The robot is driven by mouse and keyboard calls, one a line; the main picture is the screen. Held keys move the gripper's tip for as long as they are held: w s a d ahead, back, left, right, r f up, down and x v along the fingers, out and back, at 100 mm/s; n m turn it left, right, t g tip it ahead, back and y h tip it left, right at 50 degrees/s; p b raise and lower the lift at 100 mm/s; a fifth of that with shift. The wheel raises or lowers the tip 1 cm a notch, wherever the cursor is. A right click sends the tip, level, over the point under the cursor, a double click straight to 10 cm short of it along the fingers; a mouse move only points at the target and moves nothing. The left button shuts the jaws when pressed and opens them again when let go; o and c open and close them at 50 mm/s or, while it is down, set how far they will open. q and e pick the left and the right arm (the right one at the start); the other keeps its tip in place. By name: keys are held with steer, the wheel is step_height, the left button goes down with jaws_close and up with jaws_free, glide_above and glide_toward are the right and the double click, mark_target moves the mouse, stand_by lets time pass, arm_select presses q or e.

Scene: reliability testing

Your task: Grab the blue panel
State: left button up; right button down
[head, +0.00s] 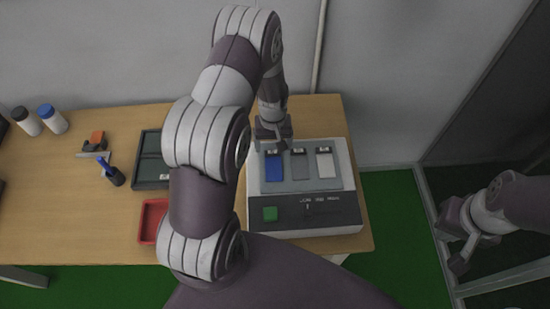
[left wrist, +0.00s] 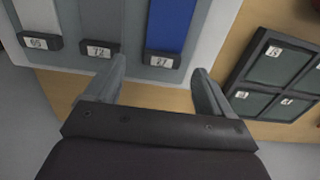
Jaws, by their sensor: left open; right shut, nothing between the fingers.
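The blue panel (head: 274,167) is the leftmost of three panels in the grey and white machine on the table. In the left wrist view the blue panel (left wrist: 171,22) has a black end tab marked 27. My left gripper (head: 273,146) is over the machine's back edge, close to that tab. In the left wrist view the left gripper's fingers (left wrist: 160,84) are apart and empty, with the tab beyond and between them. My right gripper (head: 462,245) is off the table's right side, shut and empty.
A grey panel (head: 300,165) and a white panel (head: 325,164) sit right of the blue one. A green button (head: 270,214) is on the machine's front. A dark compartment case (head: 151,176) and a red tray (head: 152,222) lie to the left. Two bottles stand far left.

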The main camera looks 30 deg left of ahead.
mark_target(272, 152)
arm_select(q)
steer(key=f, duration=0.2)
steer(key=shift+s+a+f, duration=0.2)
steer(key=shift+a+f, duration=0.05)
steer(key=shift+f, duration=0.05)
steer(key=shift+w+d+f, duration=0.1)
steer(key=shift+w+f, duration=0.1)
steer(key=shift+f, duration=0.05)
steer(key=c, duration=1.1)
steer(key=shift+r, duration=0.1)
